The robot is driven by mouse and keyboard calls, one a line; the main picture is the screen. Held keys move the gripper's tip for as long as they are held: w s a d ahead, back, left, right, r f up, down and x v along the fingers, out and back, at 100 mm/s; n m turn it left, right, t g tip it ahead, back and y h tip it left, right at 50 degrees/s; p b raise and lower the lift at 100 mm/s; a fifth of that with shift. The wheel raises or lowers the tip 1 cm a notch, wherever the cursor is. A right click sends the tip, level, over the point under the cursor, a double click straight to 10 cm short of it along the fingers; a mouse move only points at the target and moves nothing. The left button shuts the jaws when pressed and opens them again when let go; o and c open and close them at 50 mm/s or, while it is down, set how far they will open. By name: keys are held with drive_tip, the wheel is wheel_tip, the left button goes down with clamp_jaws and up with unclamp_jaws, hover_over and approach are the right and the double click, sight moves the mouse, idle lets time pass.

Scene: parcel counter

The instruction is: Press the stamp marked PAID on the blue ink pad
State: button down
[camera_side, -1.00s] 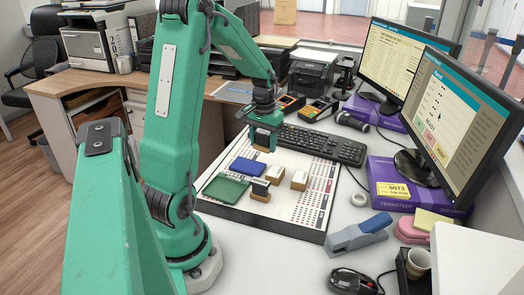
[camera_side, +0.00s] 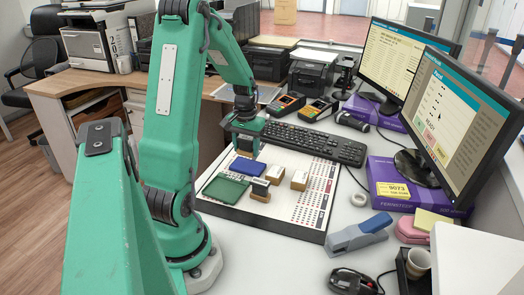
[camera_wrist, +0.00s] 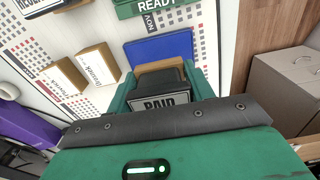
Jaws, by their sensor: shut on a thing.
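My gripper (camera_side: 247,130) is shut on the stamp marked PAID and holds it beyond the blue ink pad (camera_side: 246,168). In the wrist view the stamp's black body and white PAID label (camera_wrist: 162,102) sit between my green fingers (camera_wrist: 160,88), with a tan block at its far end. The blue pad (camera_wrist: 160,48) shows just past the stamp there, partly overlapped by it. The stamp looks raised above the board; its exact height is hard to tell. Its underside is hidden.
A dark stamp (camera_side: 260,190) and two wooden-sided stamps (camera_side: 275,175) (camera_side: 299,180) stand to the right on the white printed board (camera_side: 317,200). A keyboard (camera_side: 320,144) lies behind.

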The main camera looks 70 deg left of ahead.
sight(247, 166)
drive_tip(key=shift+f, duration=2.15)
drive_tip(key=shift+f, duration=0.25)
drive_tip(key=shift+r, duration=3.05)
